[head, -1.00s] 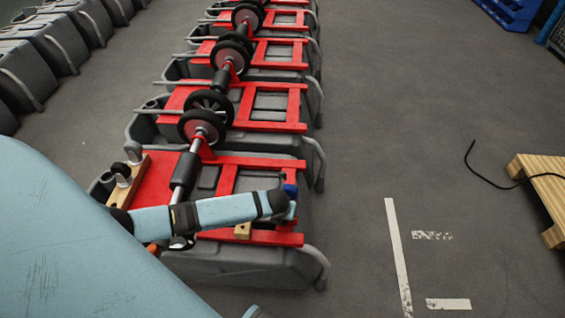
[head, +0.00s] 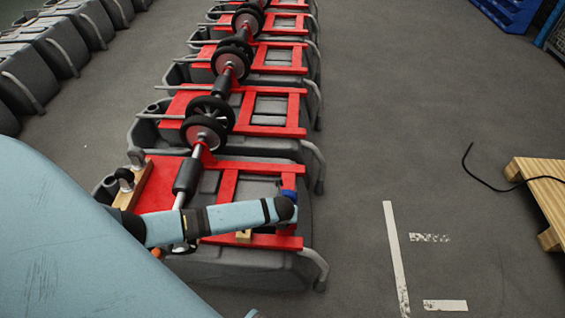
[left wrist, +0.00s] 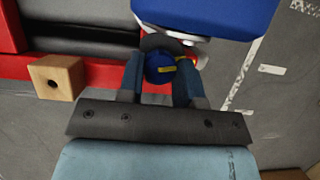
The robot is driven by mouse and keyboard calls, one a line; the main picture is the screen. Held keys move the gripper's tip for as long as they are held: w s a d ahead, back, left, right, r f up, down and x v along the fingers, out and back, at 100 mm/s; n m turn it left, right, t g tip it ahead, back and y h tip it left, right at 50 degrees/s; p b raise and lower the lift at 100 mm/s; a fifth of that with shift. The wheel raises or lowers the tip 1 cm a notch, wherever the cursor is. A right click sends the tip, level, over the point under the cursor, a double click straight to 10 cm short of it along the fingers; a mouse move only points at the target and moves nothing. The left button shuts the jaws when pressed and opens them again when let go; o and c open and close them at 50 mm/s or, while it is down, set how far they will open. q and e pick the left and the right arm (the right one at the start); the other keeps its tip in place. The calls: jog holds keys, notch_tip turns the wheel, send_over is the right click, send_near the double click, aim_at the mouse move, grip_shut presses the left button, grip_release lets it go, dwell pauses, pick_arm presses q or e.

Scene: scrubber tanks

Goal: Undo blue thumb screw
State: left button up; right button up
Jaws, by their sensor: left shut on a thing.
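The blue thumb screw (left wrist: 155,69) with a yellow mark shows in the left wrist view, in front of a red frame (left wrist: 95,73). My left gripper (left wrist: 163,75) is shut on it, with one finger on each side. In the head view my left arm reaches across the nearest grey tank (head: 235,272) to the right part of its red frame (head: 228,184). There the wrist hides the gripper and most of the screw. My right gripper is not in view.
A large blue part with a white band (left wrist: 205,14) lies just beyond the screw. A wooden block (left wrist: 55,77) sits on the frame left of the gripper. More tanks with black wheels (head: 206,132) stand behind.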

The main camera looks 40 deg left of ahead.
pick_arm(q)
jog(key=shift+r+n+y+p, duration=0.3)
jog(key=shift+n+p, duration=0.6)
jog(key=shift+p, duration=0.05)
jog(key=n+g+p, duration=0.1)
jog(key=n, duration=0.1)
jog(key=n+p, duration=0.1)
jog(key=shift+w+d+f+n+g+y+p, duration=0.1)
jog(key=shift+n+g+y+p, duration=0.3)
jog(key=shift+f+n+g+y+p, duration=0.1)
jog(key=shift+n+g+y+p, duration=0.2)
jog(key=shift+n+p, duration=0.55)
jog(key=shift+w+f+n+g, duration=0.1)
jog(key=shift+n+g, duration=0.3)
jog(key=shift+n, duration=0.85)
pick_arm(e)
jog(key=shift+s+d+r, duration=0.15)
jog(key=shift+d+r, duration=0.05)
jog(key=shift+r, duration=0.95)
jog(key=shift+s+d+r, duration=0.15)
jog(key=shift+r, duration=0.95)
pick_arm(q)
jog(key=o, duration=0.9)
jog(key=shift+o, duration=0.2)
jog(key=shift+w, duration=0.1)
